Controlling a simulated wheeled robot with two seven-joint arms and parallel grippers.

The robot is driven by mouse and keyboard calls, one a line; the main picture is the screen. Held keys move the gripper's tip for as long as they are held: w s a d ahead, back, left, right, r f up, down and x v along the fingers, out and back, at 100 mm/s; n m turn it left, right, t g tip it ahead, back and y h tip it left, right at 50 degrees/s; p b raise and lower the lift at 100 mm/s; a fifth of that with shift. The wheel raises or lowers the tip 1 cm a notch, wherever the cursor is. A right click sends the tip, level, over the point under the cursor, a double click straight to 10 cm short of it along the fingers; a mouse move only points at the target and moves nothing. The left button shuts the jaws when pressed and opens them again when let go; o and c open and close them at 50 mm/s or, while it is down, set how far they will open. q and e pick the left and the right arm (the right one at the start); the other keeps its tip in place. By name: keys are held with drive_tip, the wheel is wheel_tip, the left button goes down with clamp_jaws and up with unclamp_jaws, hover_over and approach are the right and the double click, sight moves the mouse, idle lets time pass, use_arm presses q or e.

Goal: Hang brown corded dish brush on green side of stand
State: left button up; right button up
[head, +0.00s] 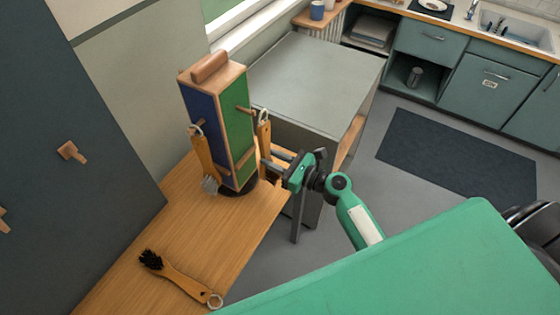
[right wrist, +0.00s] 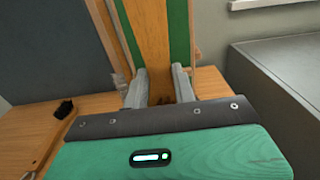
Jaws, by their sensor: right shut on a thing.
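The stand (head: 212,128) is a wooden-framed block with a green side (head: 238,128) and a blue side, upright on the wooden counter. A wooden peg (head: 243,109) sticks out of its green side. My right gripper (head: 272,164) is shut on the wooden handle of a brush (head: 264,138), upright in front of the green side. The brush's ring (head: 264,114) is at the peg's tip; I cannot tell whether it is around it. The bristles are hidden. In the right wrist view the handle (right wrist: 156,45) stands between the fingers. My left gripper is not in view.
Another brush (head: 204,160) with pale bristles hangs on the blue side. A black-bristled brush (head: 178,278) lies on the counter (head: 205,240) at the front. A grey cabinet (head: 315,75) stands behind the stand. The counter between stand and lying brush is clear.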

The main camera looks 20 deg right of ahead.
sight(268, 157)
drive_tip(key=shift+x, duration=1.55)
drive_tip(key=shift+w+a+f, duration=0.35)
drive_tip(key=shift+w+f, duration=0.05)
drive_tip(key=shift+w, duration=0.05)
drive_tip(key=o, duration=1.1)
drive_tip(key=shift+s+d, duration=0.1)
drive_tip(key=shift+s, duration=0.05)
drive_tip(key=shift+b+v, duration=0.3)
drive_tip(key=shift+v, duration=3.05)
